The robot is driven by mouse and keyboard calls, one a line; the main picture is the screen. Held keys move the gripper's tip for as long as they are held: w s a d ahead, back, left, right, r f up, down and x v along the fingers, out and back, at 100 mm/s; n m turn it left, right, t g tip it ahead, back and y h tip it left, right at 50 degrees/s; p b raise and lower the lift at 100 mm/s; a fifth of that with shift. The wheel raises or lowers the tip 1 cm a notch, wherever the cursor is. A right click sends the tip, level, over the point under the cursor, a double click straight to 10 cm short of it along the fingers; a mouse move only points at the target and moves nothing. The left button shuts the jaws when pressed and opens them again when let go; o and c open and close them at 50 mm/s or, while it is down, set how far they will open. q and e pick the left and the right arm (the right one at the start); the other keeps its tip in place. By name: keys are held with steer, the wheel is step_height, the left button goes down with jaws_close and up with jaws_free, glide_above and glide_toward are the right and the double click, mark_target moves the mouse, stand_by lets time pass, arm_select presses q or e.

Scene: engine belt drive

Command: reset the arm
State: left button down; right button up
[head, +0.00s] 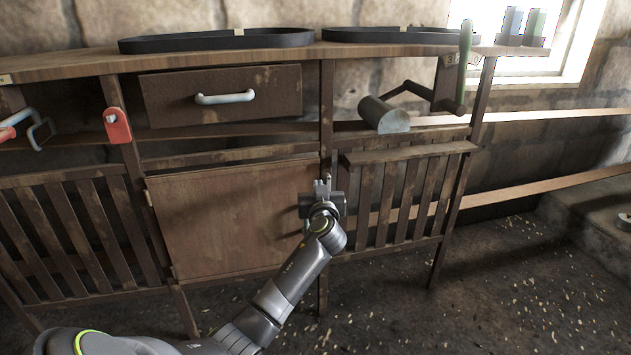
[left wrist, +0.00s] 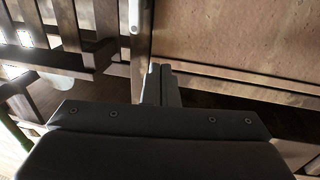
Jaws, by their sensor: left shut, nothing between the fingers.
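My left arm reaches in from the bottom left of the head view. My left gripper (head: 322,187) is at the right edge of the closed wooden cabinet door (head: 235,220), in front of the post beside it. In the left wrist view its fingers (left wrist: 160,84) are together with nothing between them. The door panel (left wrist: 240,40) fills the upper right there, and a pale handle end (left wrist: 135,18) shows just beyond the fingertips. Whether the fingers touch the door or handle I cannot tell. My right gripper is in neither view.
Above the door is a shut drawer (head: 222,96) with a pale handle. Two black belts (head: 218,40) lie on the bench top. A cylinder with a crank (head: 385,115) sits right of centre, near a green lever (head: 464,65). A red part (head: 117,126) hangs at left. Open floor lies in front.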

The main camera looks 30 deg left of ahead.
arm_select(q)
steer(key=v, duration=0.6)
steer(key=shift+d+p, duration=0.3)
steer(key=shift+d, duration=0.3)
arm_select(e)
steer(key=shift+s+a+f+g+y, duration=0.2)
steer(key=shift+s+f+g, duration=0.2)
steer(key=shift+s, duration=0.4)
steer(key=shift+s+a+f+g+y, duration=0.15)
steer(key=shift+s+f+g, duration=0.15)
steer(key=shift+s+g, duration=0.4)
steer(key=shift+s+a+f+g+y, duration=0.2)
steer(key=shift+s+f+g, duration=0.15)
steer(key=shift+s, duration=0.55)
